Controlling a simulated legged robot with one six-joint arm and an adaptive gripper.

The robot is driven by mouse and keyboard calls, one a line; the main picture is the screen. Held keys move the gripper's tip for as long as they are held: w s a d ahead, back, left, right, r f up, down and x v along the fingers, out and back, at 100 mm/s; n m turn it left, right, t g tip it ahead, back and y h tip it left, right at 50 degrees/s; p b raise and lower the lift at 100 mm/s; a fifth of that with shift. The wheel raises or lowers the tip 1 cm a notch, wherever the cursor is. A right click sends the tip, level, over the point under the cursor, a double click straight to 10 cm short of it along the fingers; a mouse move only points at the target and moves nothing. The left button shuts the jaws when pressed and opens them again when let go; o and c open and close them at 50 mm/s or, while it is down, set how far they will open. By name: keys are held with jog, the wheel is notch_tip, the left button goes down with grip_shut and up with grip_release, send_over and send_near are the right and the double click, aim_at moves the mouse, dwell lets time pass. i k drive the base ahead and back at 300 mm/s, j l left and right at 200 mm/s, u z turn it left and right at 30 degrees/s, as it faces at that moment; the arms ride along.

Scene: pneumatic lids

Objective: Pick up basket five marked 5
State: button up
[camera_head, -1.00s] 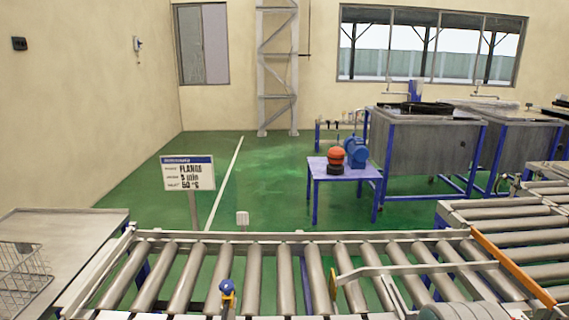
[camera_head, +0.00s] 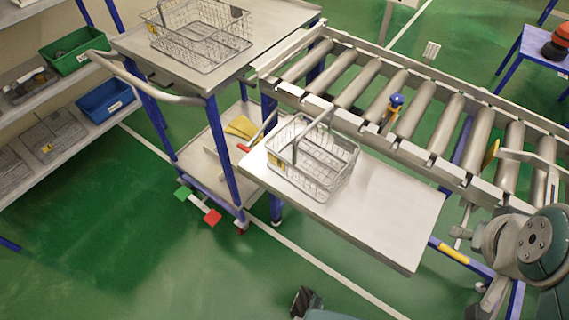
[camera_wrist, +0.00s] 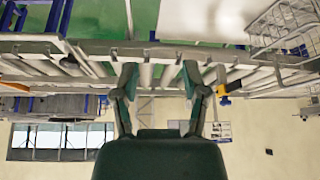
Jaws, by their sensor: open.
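A wire basket (camera_head: 312,160) with a handle stands on the metal side shelf (camera_head: 390,215) in front of the roller conveyor. A second wire basket (camera_head: 200,38) stands on the cart top at the upper left. Each has a small yellow tag on its left side; I cannot read the numbers, so I cannot tell which basket is 5. My gripper (camera_wrist: 160,80) is open and empty in the wrist view, its two fingers apart. A wire basket (camera_wrist: 288,28) shows at the upper right there, away from the fingers.
The roller conveyor (camera_head: 420,105) runs behind the side shelf. The cart (camera_head: 270,25) has blue legs. The rack at left holds a green bin (camera_head: 75,50), a blue bin (camera_head: 105,100) and another tagged wire basket (camera_head: 52,138). Green floor is open at lower left.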

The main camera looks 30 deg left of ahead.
aim_at(343, 141)
jog(key=u, duration=1.2)
jog(key=i+l+u, duration=0.3)
jog(key=k+j, duration=0.1)
